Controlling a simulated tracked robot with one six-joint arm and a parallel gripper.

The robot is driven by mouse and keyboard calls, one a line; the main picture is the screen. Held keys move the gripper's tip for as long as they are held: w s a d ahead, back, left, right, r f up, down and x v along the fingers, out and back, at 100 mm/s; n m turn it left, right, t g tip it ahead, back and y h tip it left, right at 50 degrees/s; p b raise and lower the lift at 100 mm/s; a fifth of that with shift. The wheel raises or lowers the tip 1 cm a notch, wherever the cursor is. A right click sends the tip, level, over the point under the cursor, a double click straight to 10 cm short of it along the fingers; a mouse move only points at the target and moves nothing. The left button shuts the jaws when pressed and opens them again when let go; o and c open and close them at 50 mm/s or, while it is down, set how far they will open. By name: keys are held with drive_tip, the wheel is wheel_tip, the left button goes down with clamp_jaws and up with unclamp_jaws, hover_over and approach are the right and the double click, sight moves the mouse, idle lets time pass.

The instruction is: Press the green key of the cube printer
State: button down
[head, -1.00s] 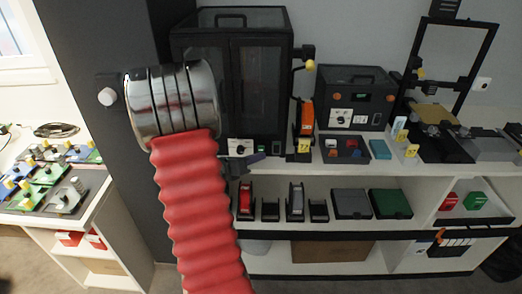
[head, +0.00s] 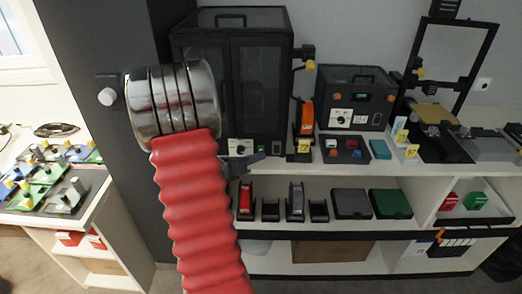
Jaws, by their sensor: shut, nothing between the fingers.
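A tall black enclosed printer (head: 262,85) with two doors stands on the shelf top behind my arm. A white control panel (head: 240,146) with a dark knob sits at its lower left front; a small green spot seems to show on it. A smaller black box-shaped printer (head: 350,90) stands to the right, with a white panel (head: 340,117) and a small green display. I cannot tell for certain which is the cube printer. My gripper (head: 256,159) is shut and empty, just below the tall printer's panel. My arm partly hides it, and contact cannot be told.
An open-frame printer (head: 455,80) stands at the right. A dark column (head: 115,150) stands left.

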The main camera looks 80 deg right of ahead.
drive_tip(key=shift+d, duration=0.15)
drive_tip(key=shift+w+d, duration=0.1)
drive_tip(key=shift+d, duration=0.15)
drive_tip(key=shift+w+d, duration=0.1)
drive_tip(key=shift+d, duration=0.4)
idle(1.0)
idle(0.4)
drive_tip(key=shift+s+a, duration=0.2)
drive_tip(key=shift+a, duration=0.7)
drive_tip(key=shift+a, duration=0.1)
drive_tip(key=a, duration=0.2)
drive_tip(key=s+a, duration=0.1)
drive_tip(key=a, duration=0.1)
drive_tip(key=shift+a, duration=0.35)
idle(0.9)
